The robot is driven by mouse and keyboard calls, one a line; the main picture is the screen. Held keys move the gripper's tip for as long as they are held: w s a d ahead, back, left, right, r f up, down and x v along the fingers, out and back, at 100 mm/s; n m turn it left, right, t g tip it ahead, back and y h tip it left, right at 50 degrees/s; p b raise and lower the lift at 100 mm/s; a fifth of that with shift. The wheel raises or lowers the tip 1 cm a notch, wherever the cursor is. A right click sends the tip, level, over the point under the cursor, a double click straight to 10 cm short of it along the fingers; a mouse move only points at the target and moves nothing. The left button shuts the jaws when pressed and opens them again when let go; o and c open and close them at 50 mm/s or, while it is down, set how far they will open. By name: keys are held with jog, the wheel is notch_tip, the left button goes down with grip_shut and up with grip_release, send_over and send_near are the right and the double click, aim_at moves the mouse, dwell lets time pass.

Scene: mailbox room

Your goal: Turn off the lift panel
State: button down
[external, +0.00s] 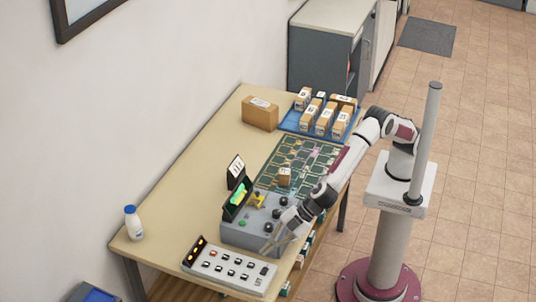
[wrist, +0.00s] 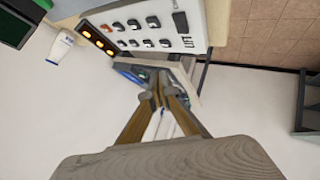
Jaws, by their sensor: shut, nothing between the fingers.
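The lift panel (external: 229,269) is a white box with two rows of small dark switches, lying at the near end of the table. Several orange lamps (external: 194,250) glow on a black strip at its left end. In the wrist view the panel (wrist: 150,25) shows at the top, with its lit lamps (wrist: 97,38), a larger dark switch (wrist: 181,21) and a label reading LIFT (wrist: 187,42). My gripper (external: 266,249) is shut and empty, close to the panel's far right side. Its fingers (wrist: 158,90) show in the wrist view, apart from the switches. Contact with the panel cannot be told.
A grey console (external: 252,228) with knobs and a green screen stands just behind the panel. A white bottle (external: 133,223) stands at the table's left. A green circuit-patterned mat (external: 300,158), a brown box (external: 261,113) and a blue tray (external: 291,125) of cartons lie farther back.

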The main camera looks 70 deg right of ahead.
aim_at(266, 279)
jog(key=shift+a+f, duration=0.25)
jog(key=shift+f, duration=1.55)
jog(key=shift+a+f, duration=0.2)
jog(key=shift+f, duration=1.6)
jog(key=shift+a+f, duration=0.1)
jog(key=shift+f, duration=0.65)
jog(key=shift+r, duration=0.25)
jog(key=shift+r, duration=0.5)
jog(key=shift+r, duration=0.15)
jog(key=shift+d+r, duration=0.2)
jog(key=shift+r, duration=1)
jog(key=shift+d+r, duration=0.2)
jog(key=shift+r, duration=0.95)
